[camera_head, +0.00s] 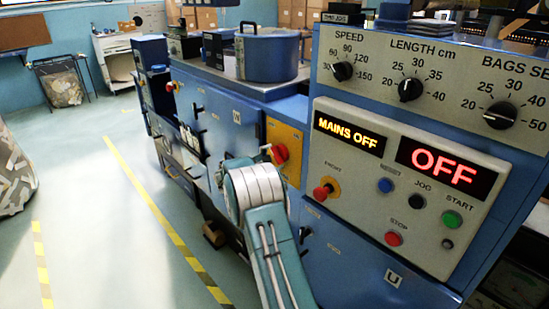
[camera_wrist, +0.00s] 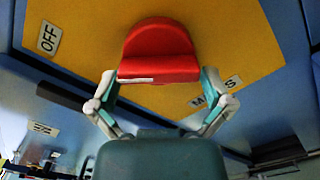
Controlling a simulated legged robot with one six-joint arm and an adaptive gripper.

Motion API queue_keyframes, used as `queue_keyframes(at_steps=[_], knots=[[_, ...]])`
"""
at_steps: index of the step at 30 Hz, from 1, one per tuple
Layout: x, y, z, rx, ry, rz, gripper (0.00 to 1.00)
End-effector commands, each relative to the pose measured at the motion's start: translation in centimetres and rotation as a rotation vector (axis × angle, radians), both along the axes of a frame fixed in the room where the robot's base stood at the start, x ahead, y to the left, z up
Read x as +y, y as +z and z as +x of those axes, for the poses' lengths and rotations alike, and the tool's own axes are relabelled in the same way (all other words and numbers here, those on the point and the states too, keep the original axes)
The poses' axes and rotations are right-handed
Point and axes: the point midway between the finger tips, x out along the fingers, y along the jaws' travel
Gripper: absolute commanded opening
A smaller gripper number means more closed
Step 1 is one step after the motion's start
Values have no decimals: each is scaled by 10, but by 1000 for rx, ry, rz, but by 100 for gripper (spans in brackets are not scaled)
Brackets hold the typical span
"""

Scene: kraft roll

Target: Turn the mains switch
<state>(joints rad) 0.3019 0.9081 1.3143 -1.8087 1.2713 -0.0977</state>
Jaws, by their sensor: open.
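The mains switch is a red rotary knob (camera_head: 280,153) on a yellow plate (camera_head: 291,134) on the blue machine's front. In the wrist view the red knob (camera_wrist: 158,48) fills the upper middle, with a white mark along its near edge. The yellow plate (camera_wrist: 85,40) carries an OFF label (camera_wrist: 48,38) and another label partly hidden by a finger. My gripper (camera_wrist: 160,80) is open, with one finger on each side of the knob's near edge. I cannot tell whether the fingers touch it. In the head view my arm hides most of the gripper.
The grey control panel (camera_head: 405,260) right of the switch shows MAINS OFF (camera_head: 349,134) and OFF (camera_head: 446,168) on its displays. A red push button (camera_head: 323,191) sits near my arm. Open floor (camera_head: 100,220) with yellow striped lines lies to the left.

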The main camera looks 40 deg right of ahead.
Motion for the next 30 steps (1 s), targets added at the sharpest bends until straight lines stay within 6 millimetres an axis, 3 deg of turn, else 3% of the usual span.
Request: queue_keyframes(at_steps=[3,4,7,8,20,30], knots=[[0,0,0,0,0,0,100],[0,0,0,0,0,0,96],[0,0,0,0,0,0,51],[0,0,0,0,0,0,44],[0,0,0,-46,-1,4,44],[0,1,0,-276,-2,22,44]])
